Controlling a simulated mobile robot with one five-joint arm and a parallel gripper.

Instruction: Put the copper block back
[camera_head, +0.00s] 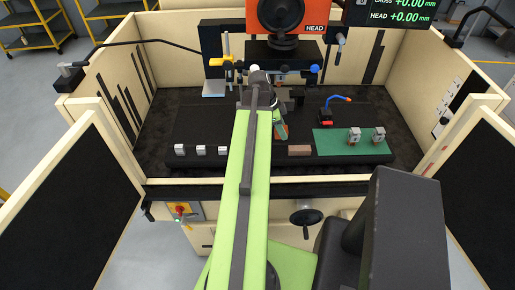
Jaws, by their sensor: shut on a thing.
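My green arm reaches from the bottom over the dark worktable. My gripper (282,134) is at its far end, small in view, above the middle of the table. It is shut on a small reddish, copper-coloured piece, the copper block as far as I can tell. The jaws hide most of it and its shape is unclear. A brown block-like piece (300,150) lies at the table's front edge, just right of my arm and apart from my gripper. I cannot tell whether it is copper.
Several silver blocks (201,150) stand along the front edge at left. A green mat (330,146) with two silver pieces (354,135) lies at right. The orange machine head (288,17) hangs over the back. Cream walls (112,75) enclose the table.

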